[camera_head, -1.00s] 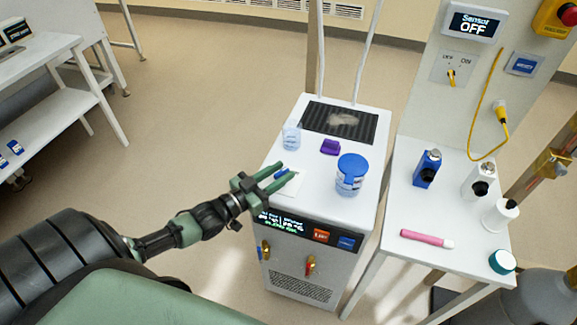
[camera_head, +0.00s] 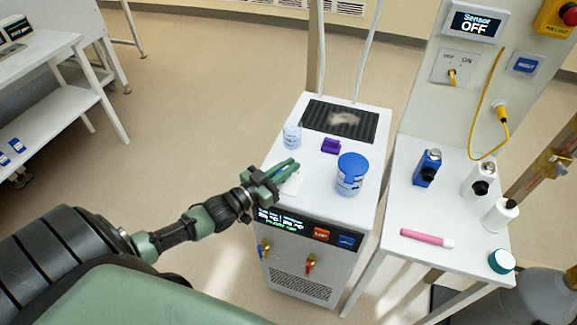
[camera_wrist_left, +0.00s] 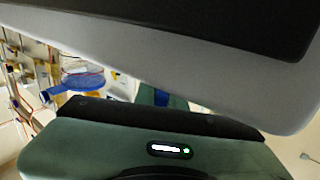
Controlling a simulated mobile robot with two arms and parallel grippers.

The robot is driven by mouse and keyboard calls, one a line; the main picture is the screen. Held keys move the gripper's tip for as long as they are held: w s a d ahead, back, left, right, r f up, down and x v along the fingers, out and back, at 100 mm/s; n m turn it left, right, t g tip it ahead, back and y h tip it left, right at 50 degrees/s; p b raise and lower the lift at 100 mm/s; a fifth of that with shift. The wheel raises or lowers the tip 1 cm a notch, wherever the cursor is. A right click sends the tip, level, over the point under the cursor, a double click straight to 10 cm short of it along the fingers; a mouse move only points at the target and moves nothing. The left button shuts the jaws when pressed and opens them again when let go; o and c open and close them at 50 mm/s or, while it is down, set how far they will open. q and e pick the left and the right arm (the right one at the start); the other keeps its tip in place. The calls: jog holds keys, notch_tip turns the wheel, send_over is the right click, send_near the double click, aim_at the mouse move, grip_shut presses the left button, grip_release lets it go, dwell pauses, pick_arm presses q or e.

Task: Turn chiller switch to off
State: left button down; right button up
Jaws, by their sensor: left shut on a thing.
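The chiller appears to be the white box-shaped unit (camera_head: 345,285) with a lit display (camera_head: 278,220) on its upper front. Beside the display are an orange-red switch (camera_head: 321,234) and a blue label or button (camera_head: 346,241). I cannot read which position the switch is in. My left gripper (camera_head: 283,172) is over the unit's top, near its left front edge, above and left of the switch. Its fingers are closed together on a small blue item (camera_wrist_left: 161,97), mostly hidden by the fingers. My right gripper is not in view.
On the unit's top stand a blue-lidded jar (camera_head: 351,174), a purple block (camera_head: 331,146) and a clear vial (camera_head: 292,135). A side table (camera_head: 440,205) at right holds bottles and a pink marker (camera_head: 427,238). A wall toggle (camera_head: 452,77) is under a "Sensor OFF" display (camera_head: 475,22).

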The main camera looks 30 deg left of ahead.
pick_arm(q)
jog(key=shift+a+r+n+y+p, duration=0.1)
jog(key=shift+r+n+y+p, duration=0.1)
jog(key=shift+n+y+p, duration=0.8)
jog(key=shift+a+n+t+y+p, duration=0.15)
jog(key=shift+n+t+y+p, duration=0.25)
jog(key=shift+y+p, duration=0.65)
jog(key=n+y, duration=0.1)
jog(key=n+y+p, duration=0.1)
jog(key=y, duration=0.1)
jog(key=shift+a+f, duration=0.1)
jog(key=shift+a, duration=0.1)
jog(key=shift+a+f+n+g+y, duration=0.1)
jog(key=shift+n+g+y, duration=0.3)
jog(key=shift+y, duration=0.45)
jog(key=shift+a+y+p, duration=0.1)
jog(key=shift+y+p, duration=0.2)
jog(key=c, duration=1.5)
grip_release()
